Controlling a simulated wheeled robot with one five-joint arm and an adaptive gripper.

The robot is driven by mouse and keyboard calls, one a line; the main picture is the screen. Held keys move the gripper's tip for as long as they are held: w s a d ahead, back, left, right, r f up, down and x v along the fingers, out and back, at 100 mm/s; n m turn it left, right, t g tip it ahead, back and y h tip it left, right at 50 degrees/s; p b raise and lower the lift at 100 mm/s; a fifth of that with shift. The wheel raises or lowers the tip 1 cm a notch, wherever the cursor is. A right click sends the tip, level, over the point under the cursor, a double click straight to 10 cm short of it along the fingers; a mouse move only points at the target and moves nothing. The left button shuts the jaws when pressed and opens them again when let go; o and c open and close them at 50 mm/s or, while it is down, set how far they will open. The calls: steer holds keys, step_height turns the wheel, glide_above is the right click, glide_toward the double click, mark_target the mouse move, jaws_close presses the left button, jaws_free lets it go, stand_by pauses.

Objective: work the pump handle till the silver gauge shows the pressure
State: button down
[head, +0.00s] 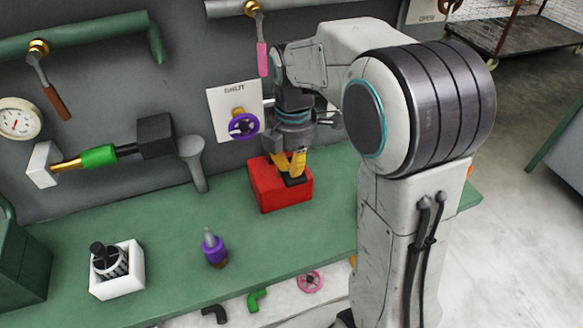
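A round gauge (19,118) with a pale rim, white face and red needle is on the wall at the far left; its scale is too small to read. My gripper (291,166) points down at the top of a red block (280,190) on the green bench. Its yellow fingers are at or just above a black part on the block; I cannot tell contact or whether they are closed. My arm hides part of the wall behind. No part is clearly the pump handle; a bar with a green sleeve (99,156) and black end block (156,135) juts along the wall.
On the green bench (160,225) stand a purple bottle (214,248) and a white holder (117,284) with a dark knurled part. A purple handwheel (244,126) and lever valves, one orange-brown (57,102) and one pink (262,58), are on the wall. The bench's middle is clear.

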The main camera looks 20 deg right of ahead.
steer(key=shift+s+f+t+b, duration=0.2)
steer(key=shift+f+t+b, duration=0.1)
steer(key=shift+f+b, duration=0.65)
steer(key=shift+s+f+b, duration=0.1)
steer(key=shift+f+b, duration=0.45)
steer(key=shift+r, duration=0.15)
steer(key=shift+r+p, duration=0.3)
steer(key=shift+p, duration=0.15)
step_height(320, 180, up, 13)
steer(key=s+p, duration=0.2)
steer(key=p, duration=0.1)
steer(key=shift+s+p, duration=0.3)
steer(key=shift+s, duration=0.1)
stand_by(0.4)
